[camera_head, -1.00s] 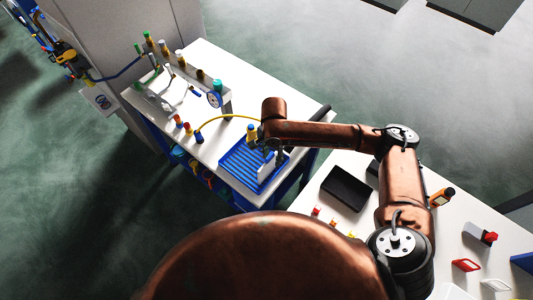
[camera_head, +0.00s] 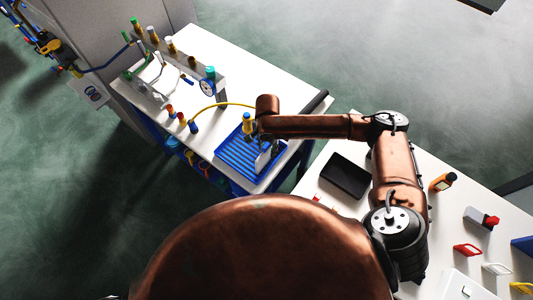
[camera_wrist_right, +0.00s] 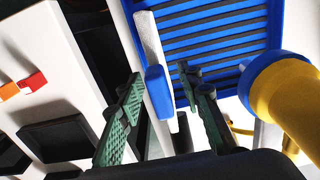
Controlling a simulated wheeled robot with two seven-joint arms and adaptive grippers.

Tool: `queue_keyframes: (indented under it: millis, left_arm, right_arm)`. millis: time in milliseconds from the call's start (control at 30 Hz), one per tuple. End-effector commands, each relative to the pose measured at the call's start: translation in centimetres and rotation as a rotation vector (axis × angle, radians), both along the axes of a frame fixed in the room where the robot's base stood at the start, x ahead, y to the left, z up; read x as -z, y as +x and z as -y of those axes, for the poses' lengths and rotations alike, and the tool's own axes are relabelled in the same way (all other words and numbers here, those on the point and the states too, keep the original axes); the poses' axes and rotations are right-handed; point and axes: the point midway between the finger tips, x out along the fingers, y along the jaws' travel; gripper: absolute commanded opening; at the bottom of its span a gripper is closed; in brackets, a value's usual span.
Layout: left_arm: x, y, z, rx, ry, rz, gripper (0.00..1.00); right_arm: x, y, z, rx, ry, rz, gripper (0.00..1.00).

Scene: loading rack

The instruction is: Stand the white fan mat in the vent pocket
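A blue ribbed tray (camera_head: 231,156) lies at the near end of the far white table. A pale upright panel (camera_head: 262,161) stands at its right part. In the right wrist view this piece is a thin white strip (camera_wrist_right: 149,45) with a blue block (camera_wrist_right: 158,92) at its near end. My right gripper (camera_wrist_right: 160,82) is open, its green fingers on either side of the block with small gaps. In the head view the gripper (camera_head: 258,143) is small and partly hidden. I cannot tell whether the strip is the fan mat or part of the pocket. My left gripper is out of view.
A yellow-and-blue cylinder (camera_wrist_right: 292,95) stands close to the right finger. A flat white-edged piece (camera_head: 497,269) lies between red (camera_head: 467,250) and yellow ones on the near table. A black tray (camera_head: 345,176) lies there too. Valves and a gauge (camera_head: 207,88) stand farther back.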

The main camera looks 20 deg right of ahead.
Motion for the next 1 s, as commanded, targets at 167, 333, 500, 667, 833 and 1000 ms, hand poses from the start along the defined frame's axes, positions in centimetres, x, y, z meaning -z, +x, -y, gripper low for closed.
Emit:
queue_keyframes:
  millis: [167, 333, 500, 667, 833, 1000]
  left_arm:
    - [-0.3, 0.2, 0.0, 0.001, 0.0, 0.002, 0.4]
    - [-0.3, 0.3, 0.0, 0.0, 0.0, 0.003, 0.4]
    - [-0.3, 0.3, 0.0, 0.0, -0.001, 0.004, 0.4]
    - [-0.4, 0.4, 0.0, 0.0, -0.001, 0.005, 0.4]
    - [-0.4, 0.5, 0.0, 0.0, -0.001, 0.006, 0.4]
    - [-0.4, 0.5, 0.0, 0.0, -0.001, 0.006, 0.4]
  right_arm:
    - [2.1, 0.0, -0.1, -0.002, 0.0, 0.0, 0.33]
    - [2.6, 0.1, -0.2, -0.003, 0.001, 0.002, 0.33]
    - [2.6, 0.1, -0.2, -0.004, 0.001, 0.002, 0.3]
    - [2.6, 0.1, -0.2, -0.004, 0.001, 0.001, 0.19]
    - [2.5, 0.1, -0.2, -0.004, 0.001, 0.001, 0.07]
    - [2.5, 0.1, -0.2, -0.004, 0.001, 0.001, 0.0]
